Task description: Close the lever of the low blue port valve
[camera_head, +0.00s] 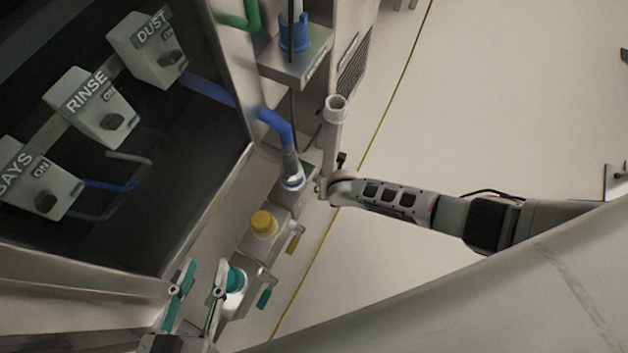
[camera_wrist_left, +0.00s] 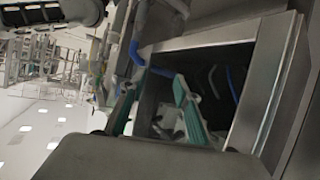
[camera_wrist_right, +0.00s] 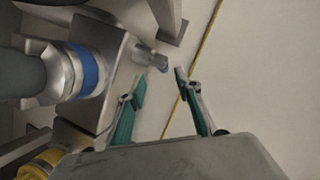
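The blue port valve is a metal block with a blue ring (camera_wrist_right: 88,70) and a thick hose in the right wrist view; in the head view its blue-ringed fitting (camera_head: 292,181) sits under a blue hose. In the head view my right wrist hides the lever. My left gripper (camera_head: 206,266) is open and empty at lower left.
A yellow-capped port (camera_head: 263,224) and a teal-capped port (camera_head: 233,279) with side levers stand in the same row. A blue fitting (camera_head: 295,34) stands on a shelf behind. A grey vertical pipe (camera_head: 334,112) rises close to my right wrist. Open floor lies right.

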